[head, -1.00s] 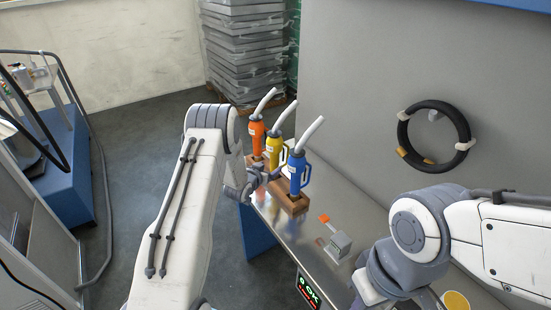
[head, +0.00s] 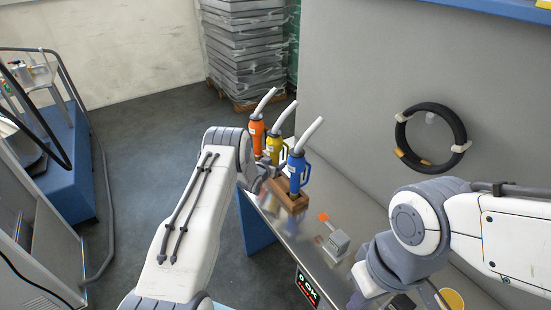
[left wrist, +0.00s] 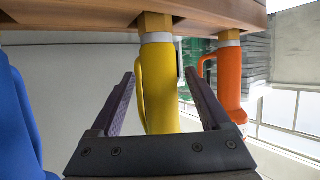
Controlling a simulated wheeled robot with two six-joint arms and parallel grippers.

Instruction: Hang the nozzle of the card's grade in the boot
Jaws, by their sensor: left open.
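Orange (head: 256,133), yellow (head: 273,150) and blue (head: 297,172) nozzles with pale spouts stand upright in a row in a brown wooden block (head: 291,201). My left gripper (head: 271,178) is beside the row, partly hidden by its arm. In the left wrist view, which looks upside down, its open fingers (left wrist: 160,100) are on either side of the yellow nozzle (left wrist: 159,85), with gaps showing. The blue nozzle (left wrist: 18,125) and orange nozzle (left wrist: 229,80) are outside the fingers. A yellow disc (head: 453,299), perhaps the card's mark, is partly visible at the bottom. I cannot identify the boot.
A grey box with an orange tip (head: 336,241) stands on the metal counter (head: 318,222). A lit display (head: 307,288) is on its front. A black ring (head: 462,128) hangs on the grey wall. My right arm covers the counter's near right part.

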